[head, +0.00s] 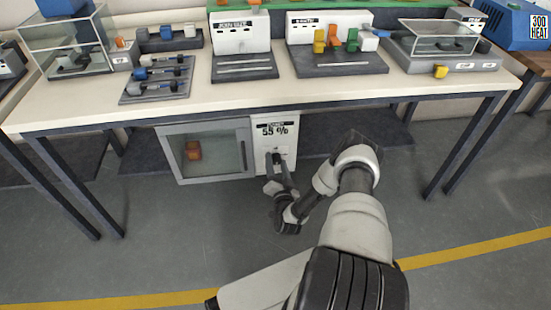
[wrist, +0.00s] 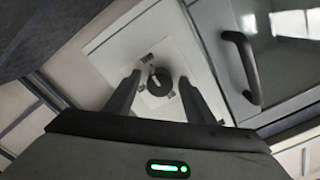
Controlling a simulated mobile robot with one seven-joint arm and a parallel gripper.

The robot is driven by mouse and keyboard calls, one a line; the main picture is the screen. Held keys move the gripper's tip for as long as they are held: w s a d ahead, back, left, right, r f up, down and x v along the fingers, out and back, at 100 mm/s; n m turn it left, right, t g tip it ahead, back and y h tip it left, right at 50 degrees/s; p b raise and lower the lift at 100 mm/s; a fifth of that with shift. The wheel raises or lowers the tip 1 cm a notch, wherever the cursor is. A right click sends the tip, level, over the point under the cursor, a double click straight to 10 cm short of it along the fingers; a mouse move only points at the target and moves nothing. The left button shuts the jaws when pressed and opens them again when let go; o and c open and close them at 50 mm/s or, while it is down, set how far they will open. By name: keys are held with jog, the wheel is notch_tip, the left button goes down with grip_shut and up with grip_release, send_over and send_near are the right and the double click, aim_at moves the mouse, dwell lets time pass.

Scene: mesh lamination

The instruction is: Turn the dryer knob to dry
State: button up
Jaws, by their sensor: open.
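The dryer (head: 207,153) is a grey cabinet with a glass door under the table, with an orange-brown item inside. Its white control panel (head: 289,135) on the right has a display reading 55 %. In the wrist view the dryer knob (wrist: 159,80) is a round dark dial with a light pointer on a pale square plate, with small dark marks around it. My gripper (head: 275,164) is open in front of the panel. In the wrist view its two fingers (wrist: 160,83) stand on either side of the knob with gaps; I cannot tell how deep they reach.
A dark door handle (wrist: 243,66) is right of the knob in the wrist view. The table (head: 230,98) is above, with its legs at the sides. It carries a rack of dumbbell-like parts (head: 158,78) and several stations. Open grey floor lies in front.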

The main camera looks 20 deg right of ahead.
jog(key=shift+w, duration=0.1)
jog(key=c, duration=1.1)
jog(key=shift+o, duration=0.2)
